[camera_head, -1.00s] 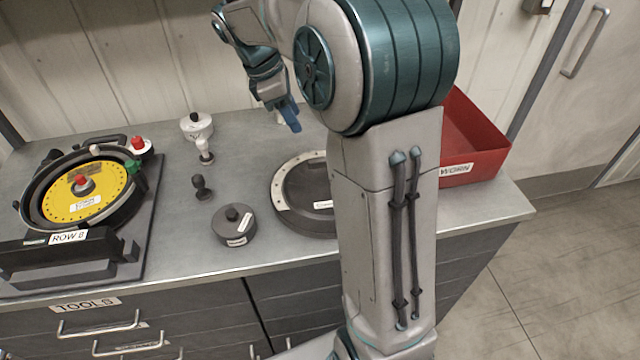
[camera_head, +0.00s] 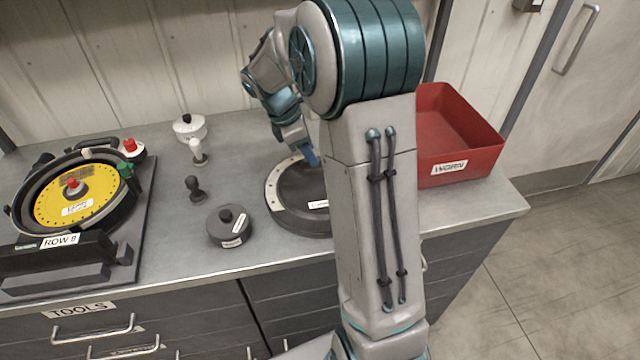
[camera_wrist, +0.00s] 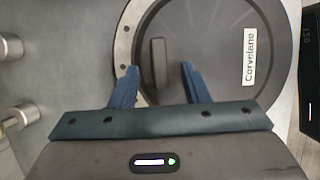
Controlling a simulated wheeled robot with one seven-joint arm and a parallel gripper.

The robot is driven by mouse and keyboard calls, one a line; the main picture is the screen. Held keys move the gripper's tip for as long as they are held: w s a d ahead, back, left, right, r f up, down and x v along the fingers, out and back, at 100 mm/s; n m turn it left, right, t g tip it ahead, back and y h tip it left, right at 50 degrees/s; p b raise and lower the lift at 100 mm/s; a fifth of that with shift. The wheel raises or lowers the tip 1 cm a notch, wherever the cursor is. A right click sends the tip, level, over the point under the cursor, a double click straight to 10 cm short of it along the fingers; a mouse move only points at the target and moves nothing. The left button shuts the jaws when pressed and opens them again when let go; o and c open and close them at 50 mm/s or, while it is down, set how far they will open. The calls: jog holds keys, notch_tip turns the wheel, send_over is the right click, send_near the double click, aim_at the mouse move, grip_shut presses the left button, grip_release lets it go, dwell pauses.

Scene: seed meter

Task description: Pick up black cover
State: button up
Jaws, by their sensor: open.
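The black cover (camera_head: 290,205) is a wide round disc with a pale dotted arc on its left rim, lying flat on the grey bench. In the wrist view the black cover (camera_wrist: 205,30) fills most of the upper picture, with a raised dark bar handle (camera_wrist: 158,62) and a white "Corvelane" label. My gripper (camera_wrist: 160,68) is open with its blue fingers pointing at the cover, one on either side of the handle in that view. In the head view my gripper (camera_head: 311,158) is over the cover's back part. Contact cannot be told. My arm hides the cover's right side.
A small dark lidded pot (camera_head: 229,230) stands left of the cover, near a black knobbed piece (camera_head: 195,190) and white knobbed pieces (camera_head: 198,155). A yellow-disc meter (camera_head: 75,200) is at left. A red "WORN" bin (camera_head: 465,150) stands at right behind my arm.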

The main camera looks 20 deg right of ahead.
jog(key=shift+x, duration=1.2)
grip_shut()
